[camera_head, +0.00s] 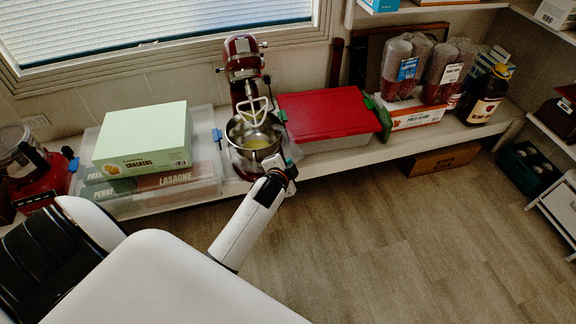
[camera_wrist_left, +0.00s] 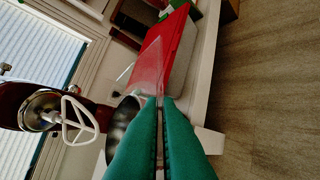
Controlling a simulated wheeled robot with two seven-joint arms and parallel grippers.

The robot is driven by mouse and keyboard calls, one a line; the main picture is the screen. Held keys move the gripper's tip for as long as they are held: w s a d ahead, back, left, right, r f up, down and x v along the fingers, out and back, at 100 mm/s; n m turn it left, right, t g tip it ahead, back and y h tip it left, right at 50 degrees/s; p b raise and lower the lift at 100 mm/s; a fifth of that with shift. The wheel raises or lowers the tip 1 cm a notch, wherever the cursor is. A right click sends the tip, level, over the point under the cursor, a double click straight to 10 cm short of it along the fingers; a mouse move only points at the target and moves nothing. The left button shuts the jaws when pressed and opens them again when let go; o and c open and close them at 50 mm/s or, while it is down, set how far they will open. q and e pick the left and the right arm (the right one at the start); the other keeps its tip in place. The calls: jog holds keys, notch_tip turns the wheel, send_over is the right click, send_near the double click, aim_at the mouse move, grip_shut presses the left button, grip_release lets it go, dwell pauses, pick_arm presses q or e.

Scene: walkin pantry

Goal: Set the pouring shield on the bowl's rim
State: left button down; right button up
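The steel mixer bowl (camera_head: 240,157) sits under a red stand mixer (camera_head: 240,50) with its head tilted up and a white beater (camera_head: 253,112) hanging above the bowl. Pale yellow contents show in the bowl. My left gripper (camera_head: 287,168) is just right of and in front of the bowl. In the left wrist view its green fingers (camera_wrist_left: 167,102) are shut on the clear pouring shield (camera_wrist_left: 150,70), which sticks out beyond the fingertips. The bowl (camera_wrist_left: 122,122) is partly hidden behind the left finger there. The shield appears apart from the rim, though contact is hard to judge. My right gripper is not in view.
A clear bin with a red lid (camera_head: 325,112) stands close on the right. A clear bin (camera_head: 205,190) with a green crackers box (camera_head: 145,137) stands on the left. A window (camera_head: 150,30) is behind. The floor (camera_head: 400,240) in front is free.

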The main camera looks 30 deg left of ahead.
pick_arm(q)
jog(key=shift+r+p, duration=0.15)
jog(key=shift+p, duration=0.15)
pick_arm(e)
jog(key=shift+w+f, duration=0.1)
